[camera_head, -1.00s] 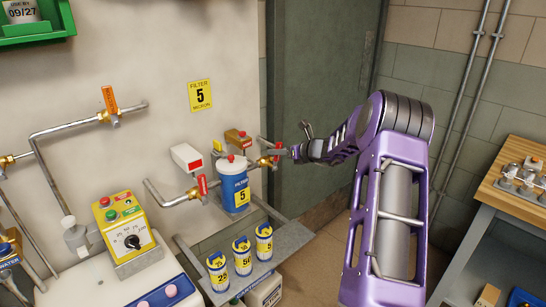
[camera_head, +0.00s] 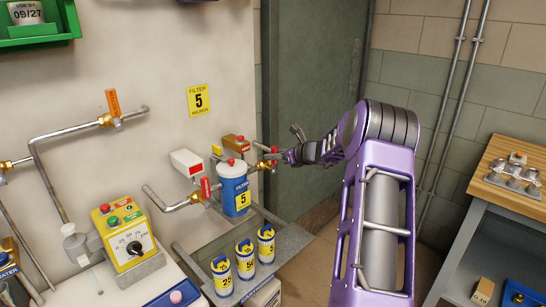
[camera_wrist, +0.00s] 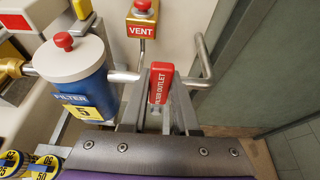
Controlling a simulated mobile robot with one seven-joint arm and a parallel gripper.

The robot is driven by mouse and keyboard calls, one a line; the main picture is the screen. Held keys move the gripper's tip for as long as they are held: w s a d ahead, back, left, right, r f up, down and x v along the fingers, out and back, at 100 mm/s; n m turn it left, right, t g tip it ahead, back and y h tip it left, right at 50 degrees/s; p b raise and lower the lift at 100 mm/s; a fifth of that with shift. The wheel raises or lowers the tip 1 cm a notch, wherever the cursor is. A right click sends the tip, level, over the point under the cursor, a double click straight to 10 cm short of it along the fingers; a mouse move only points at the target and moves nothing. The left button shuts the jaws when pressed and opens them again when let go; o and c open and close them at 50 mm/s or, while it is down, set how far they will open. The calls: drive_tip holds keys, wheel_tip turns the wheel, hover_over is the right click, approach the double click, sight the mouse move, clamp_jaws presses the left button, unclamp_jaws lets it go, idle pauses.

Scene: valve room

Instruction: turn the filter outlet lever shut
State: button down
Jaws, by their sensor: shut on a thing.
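The red filter outlet lever (camera_wrist: 161,84) stands between my fingers in the wrist view, with white lettering on its face. My gripper (camera_wrist: 158,118) is shut on it. The lever appears to stand across the outlet pipe (camera_wrist: 124,76), though its exact angle is hard to read. In the head view my gripper (camera_head: 284,156) is at the right of the blue filter housing (camera_head: 234,190), and mostly covers the lever. The filter housing (camera_wrist: 80,75) has a white lid and a red knob, left of my gripper in the wrist view.
The VENT block (camera_wrist: 141,16) with a red knob is just behind the lever. A bent pipe (camera_wrist: 207,62) rises close on the right. Several cartridges (camera_head: 244,258) stand on a shelf below. A red-handled inlet lever (camera_head: 205,188) is left of the housing. A workbench (camera_head: 510,185) stands far right.

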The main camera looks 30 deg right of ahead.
drive_tip(key=c, duration=0.7)
unclamp_jaws()
drive_tip(key=shift+o, duration=0.2)
drive_tip(key=p+v, duration=0.1)
drive_tip(key=v, duration=1.6)
drive_tip(key=shift+s, duration=0.25)
drive_tip(key=shift+r, duration=0.1)
